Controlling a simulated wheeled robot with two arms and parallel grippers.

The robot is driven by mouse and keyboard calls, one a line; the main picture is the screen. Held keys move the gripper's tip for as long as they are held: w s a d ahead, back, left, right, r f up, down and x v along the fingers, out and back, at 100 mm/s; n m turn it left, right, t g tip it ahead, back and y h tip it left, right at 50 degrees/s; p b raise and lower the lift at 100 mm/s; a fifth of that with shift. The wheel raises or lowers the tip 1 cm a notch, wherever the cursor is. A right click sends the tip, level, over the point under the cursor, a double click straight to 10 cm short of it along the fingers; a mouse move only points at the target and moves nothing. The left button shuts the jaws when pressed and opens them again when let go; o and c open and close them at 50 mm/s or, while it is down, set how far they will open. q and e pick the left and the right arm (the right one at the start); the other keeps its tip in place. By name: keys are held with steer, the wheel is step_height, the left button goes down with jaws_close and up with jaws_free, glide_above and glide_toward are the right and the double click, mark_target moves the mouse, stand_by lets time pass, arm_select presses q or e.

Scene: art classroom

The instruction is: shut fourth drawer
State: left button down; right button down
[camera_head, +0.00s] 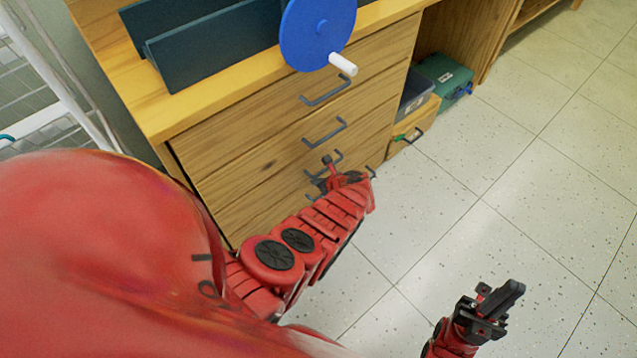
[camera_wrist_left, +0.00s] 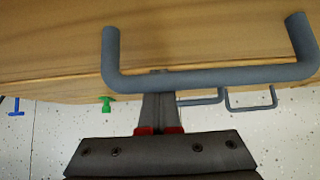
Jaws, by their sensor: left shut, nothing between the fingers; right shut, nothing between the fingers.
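The wooden cabinet has a stack of drawers with grey bar handles: the top handle (camera_head: 325,90), the second handle (camera_head: 325,132) and a lower handle (camera_head: 330,160) partly covered by my gripper. The lower drawer front (camera_head: 255,205) is partly hidden by my left arm, and I cannot tell how far it stands out. My left gripper (camera_head: 328,162) is shut and empty, close to the lower drawers. In the left wrist view its fingers (camera_wrist_left: 158,112) point at a large bar handle (camera_wrist_left: 215,77), whose bar crosses their tips. My right gripper (camera_head: 508,296) is shut and empty over the floor.
A blue disc with a white knob (camera_head: 318,30) and dark panels (camera_head: 215,40) are on the cabinet top. A white wire rack (camera_head: 45,75) stands at the left. A green box (camera_head: 445,75) and a small wooden box (camera_head: 412,128) sit to the right. The floor at the right is clear.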

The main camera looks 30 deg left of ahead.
arm_select(q)
steer(key=shift+a, duration=0.2)
steer(key=d+f+p+v, duration=0.2)
steer(key=p+v, duration=0.6)
steer(key=v, duration=0.5)
steer(key=shift+s+d, duration=0.15)
steer(key=shift+s, duration=0.2)
steer(key=shift+f, duration=0.15)
